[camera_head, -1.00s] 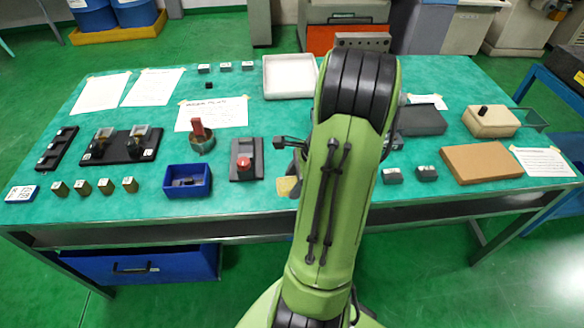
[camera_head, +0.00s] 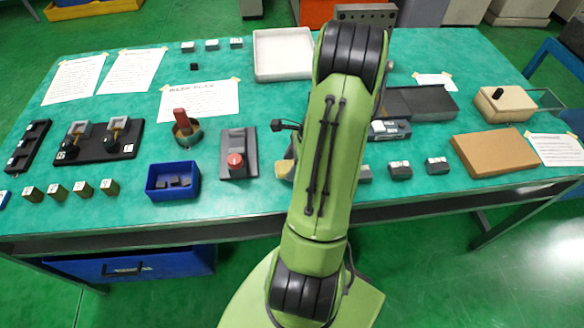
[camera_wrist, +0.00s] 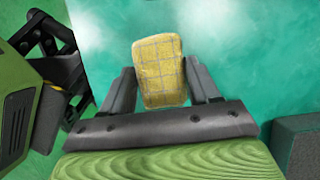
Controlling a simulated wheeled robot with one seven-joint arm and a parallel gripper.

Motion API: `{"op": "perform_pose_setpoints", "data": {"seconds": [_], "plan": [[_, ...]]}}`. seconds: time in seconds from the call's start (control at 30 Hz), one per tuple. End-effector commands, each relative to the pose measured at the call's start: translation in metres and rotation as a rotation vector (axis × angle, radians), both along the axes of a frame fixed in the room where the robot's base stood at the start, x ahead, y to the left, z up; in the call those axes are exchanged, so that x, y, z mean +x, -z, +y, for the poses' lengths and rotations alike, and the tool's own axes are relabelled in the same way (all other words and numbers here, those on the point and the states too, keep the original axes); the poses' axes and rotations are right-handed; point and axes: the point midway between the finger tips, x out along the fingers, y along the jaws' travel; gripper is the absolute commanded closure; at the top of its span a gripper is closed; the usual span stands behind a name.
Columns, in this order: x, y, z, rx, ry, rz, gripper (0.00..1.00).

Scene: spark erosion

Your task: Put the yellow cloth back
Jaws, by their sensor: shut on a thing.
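The yellow cloth (camera_wrist: 160,72) is a small pad with a grid pattern. In the wrist view it sits between the two fingers of my gripper (camera_wrist: 160,85), which is shut on it. In the head view only a pale yellow edge of the cloth (camera_head: 285,169) shows left of my arm, near the table's front. My arm hides most of the gripper there. In the wrist view the green table surface lies behind the cloth; I cannot tell the gap between them.
Left of my arm are a dark block with a red knob (camera_head: 235,162) and a blue bin (camera_head: 172,181). To the right are small grey blocks (camera_head: 400,170), a brown board (camera_head: 493,152) and a dark grey tray (camera_head: 420,103). A white tray (camera_head: 283,55) stands behind.

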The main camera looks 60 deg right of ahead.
Motion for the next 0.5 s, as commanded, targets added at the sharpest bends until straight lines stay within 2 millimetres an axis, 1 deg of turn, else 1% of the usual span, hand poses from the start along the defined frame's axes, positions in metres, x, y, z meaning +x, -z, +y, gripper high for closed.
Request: {"op": "perform_pose_setpoints", "data": {"seconds": [0.03, 0.07, 0.27, 0.37, 0.4, 0.47, 0.5], "plan": [[-0.0004, 0.0129, 0.001, 0.005, 0.0, 0.003, 0.64], [-0.0003, 0.0159, 0.0007, 0.003, 0.001, 0.002, 0.64], [-0.0001, 0.0147, 0.0002, 0.0, 0.0, 0.0, 0.64], [-0.0002, 0.0176, 0.0003, 0.001, 0.001, 0.001, 0.64], [-0.0002, 0.0177, 0.0002, 0.001, 0.001, 0.001, 0.36], [-0.0002, 0.0172, 0.0002, 0.001, 0.001, 0.001, 0.27], [-0.0002, 0.0171, 0.0002, 0.001, 0.001, 0.001, 0.21]]}}
